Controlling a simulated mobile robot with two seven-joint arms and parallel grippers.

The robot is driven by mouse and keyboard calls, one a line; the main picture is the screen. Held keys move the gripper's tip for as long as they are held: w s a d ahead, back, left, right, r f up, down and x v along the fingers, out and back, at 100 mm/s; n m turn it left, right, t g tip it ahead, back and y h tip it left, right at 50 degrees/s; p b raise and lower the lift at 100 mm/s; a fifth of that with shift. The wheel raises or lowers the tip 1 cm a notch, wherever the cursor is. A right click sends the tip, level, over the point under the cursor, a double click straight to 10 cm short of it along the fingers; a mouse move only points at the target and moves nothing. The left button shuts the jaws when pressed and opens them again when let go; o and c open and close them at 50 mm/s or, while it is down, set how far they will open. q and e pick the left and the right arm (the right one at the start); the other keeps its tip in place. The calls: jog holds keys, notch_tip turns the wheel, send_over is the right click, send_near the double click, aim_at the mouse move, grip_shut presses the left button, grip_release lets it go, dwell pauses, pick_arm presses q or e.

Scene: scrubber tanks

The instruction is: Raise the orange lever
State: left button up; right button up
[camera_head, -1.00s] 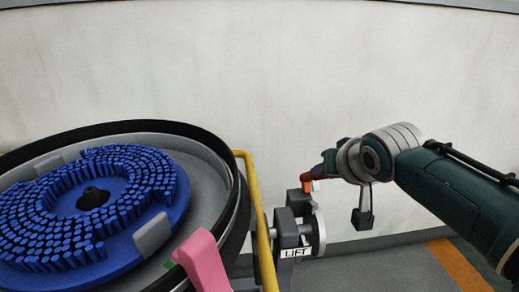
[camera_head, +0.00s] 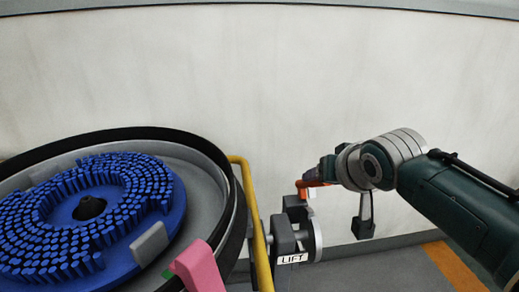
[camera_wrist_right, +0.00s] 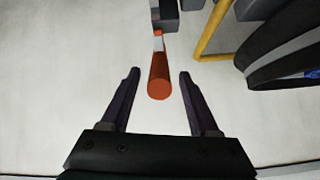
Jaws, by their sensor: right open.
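The orange lever (camera_head: 303,187) sticks out from the dark LIFT mechanism (camera_head: 283,240) beside the tank. In the right wrist view the orange lever (camera_wrist_right: 158,80) lies between the two dark fingers, its round end facing the camera. My right gripper (camera_wrist_right: 158,73) is open, with a gap on each side of the lever. In the head view my right gripper (camera_head: 326,172) is at the lever, its fingers partly hidden by the wrist. My left gripper is not in view.
A round tank with a blue bristled brush (camera_head: 90,215) fills the left. A yellow rail (camera_head: 257,225) runs between it and the lever, and a pink part (camera_head: 200,268) is at the front. A pale wall (camera_head: 260,80) stands behind.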

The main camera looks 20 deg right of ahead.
jog(key=p+v, duration=0.3)
jog(key=v, duration=0.5)
jog(key=shift+s+r, duration=0.1)
jog(key=shift+r, duration=0.05)
jog(key=s+a+r+n+g+y+p, duration=0.1)
jog(key=s+a+r+n+g+p, duration=0.2)
jog(key=s, duration=0.5)
jog(key=s+a+r+n+g+y+p, duration=0.1)
jog(key=s+a+r+n+p, duration=0.15)
jog(key=s+r+p, duration=0.4)
jog(key=s+a+r+n+g+p, duration=0.15)
jog(key=s+a, duration=0.25)
jog(key=s, duration=0.5)
notch_tip(320, 180, up, 37)
jog(key=p, duration=3.7)
jog(key=shift+s+p, duration=0.25)
jog(key=shift+p, duration=0.05)
jog(key=shift+d+g, duration=0.15)
jog(key=shift+g, duration=0.1)
